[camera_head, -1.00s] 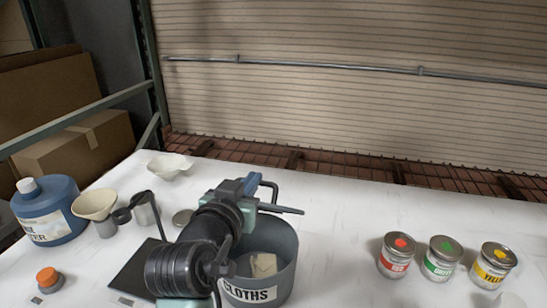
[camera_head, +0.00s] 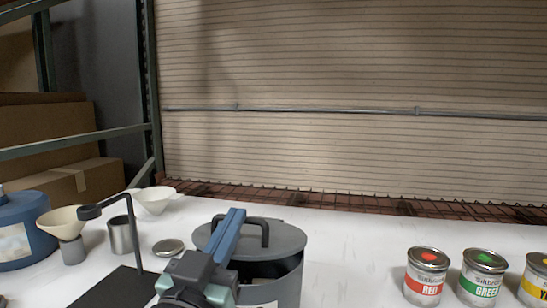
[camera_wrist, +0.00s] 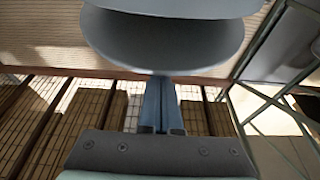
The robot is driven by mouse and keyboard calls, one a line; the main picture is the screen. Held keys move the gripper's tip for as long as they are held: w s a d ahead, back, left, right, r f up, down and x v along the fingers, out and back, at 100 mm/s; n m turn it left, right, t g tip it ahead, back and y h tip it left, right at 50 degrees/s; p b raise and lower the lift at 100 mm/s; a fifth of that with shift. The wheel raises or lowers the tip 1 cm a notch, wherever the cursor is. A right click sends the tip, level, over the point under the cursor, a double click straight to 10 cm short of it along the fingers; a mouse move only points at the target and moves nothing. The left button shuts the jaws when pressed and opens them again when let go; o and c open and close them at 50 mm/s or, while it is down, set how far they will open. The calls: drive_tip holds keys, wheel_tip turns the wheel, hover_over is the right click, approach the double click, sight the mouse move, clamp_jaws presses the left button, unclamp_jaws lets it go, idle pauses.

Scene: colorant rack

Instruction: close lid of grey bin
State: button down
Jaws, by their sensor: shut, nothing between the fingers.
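The grey bin (camera_head: 285,290) stands at the bottom centre of the head view, partly hidden by my arm. Its round grey lid (camera_head: 283,238) with a dark loop handle lies over the mouth, slightly tilted, with a dark gap between lid and rim at the front right. My gripper (camera_head: 233,222) is at the lid's front left, its blue fingers together and empty, overlapping the handle in the picture. In the wrist view the shut fingers (camera_wrist: 160,100) point at a curved grey surface, and I cannot tell whether they touch it.
Cans labelled red (camera_head: 427,280), green (camera_head: 482,280) and yellow (camera_head: 535,280) stand at the right. A blue jug (camera_head: 20,225), a funnel (camera_head: 62,222), a metal cup (camera_head: 123,235) and a dark stand (camera_head: 137,240) are at the left. The white table behind the bin is clear.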

drive_tip(key=shift+s+a+f+b, duration=0.1)
drive_tip(key=shift+s+f+b, duration=0.15)
drive_tip(key=shift+f+b, duration=0.65)
drive_tip(key=shift+s+a+f+b, duration=0.1)
drive_tip(key=shift+s+f+b, duration=0.15)
drive_tip(key=shift+f+b, duration=0.55)
